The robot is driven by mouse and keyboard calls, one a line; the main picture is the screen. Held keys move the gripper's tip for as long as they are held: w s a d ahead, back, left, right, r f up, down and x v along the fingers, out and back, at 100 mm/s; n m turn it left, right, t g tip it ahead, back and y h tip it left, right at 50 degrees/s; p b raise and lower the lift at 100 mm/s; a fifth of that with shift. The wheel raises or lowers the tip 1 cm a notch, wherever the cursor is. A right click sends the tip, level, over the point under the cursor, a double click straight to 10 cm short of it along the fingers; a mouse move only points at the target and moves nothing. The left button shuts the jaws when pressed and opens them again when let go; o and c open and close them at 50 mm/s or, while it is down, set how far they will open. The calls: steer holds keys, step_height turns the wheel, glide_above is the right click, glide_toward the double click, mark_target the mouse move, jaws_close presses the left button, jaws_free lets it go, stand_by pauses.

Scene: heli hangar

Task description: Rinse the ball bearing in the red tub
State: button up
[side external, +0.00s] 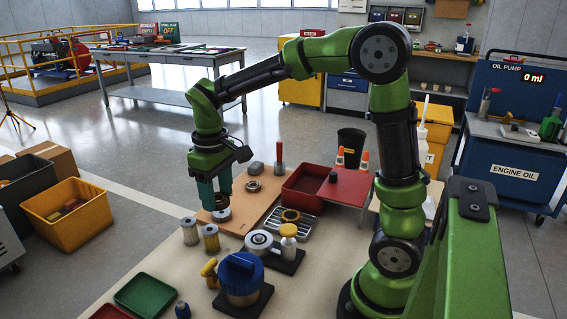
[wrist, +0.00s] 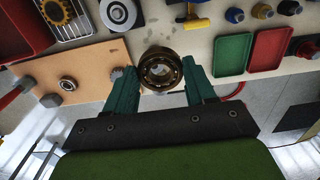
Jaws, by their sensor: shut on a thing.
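The ball bearing (wrist: 146,76) is a dark, brownish metal ring with balls showing. It sits between the two green fingers of my gripper (wrist: 160,74) in the wrist view. In the side view my gripper (side external: 216,200) points down with the bearing (side external: 222,215) at its tips, over the left edge of the tan board. I cannot tell whether the bearing touches the surface. The red tub (side external: 302,201) stands to the right of my gripper, apart from it; its inside is mostly hidden. Part of the tub (wrist: 24,32) shows at the upper left of the wrist view.
A smaller bearing (side external: 253,186) and a grey block (side external: 255,168) lie on the tan board (side external: 262,206). Two metal cylinders (side external: 190,231) stand front left of my gripper. A blue-lidded pot (side external: 240,278) stands nearer. Dark spots mark the table.

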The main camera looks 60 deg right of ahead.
steer(key=shift+d, duration=0.2)
steer(key=shift+a, duration=0.3)
stand_by(0.3)
steer(key=shift+d, duration=0.3)
stand_by(1.6)
steer(key=shift+a, duration=0.3)
steer(key=shift+d, duration=0.3)
stand_by(0.6)
step_height(320, 180, up, 9)
steer(key=shift+f, duration=0.2)
stand_by(1.0)
stand_by(2.0)
steer(key=shift+r, duration=2)
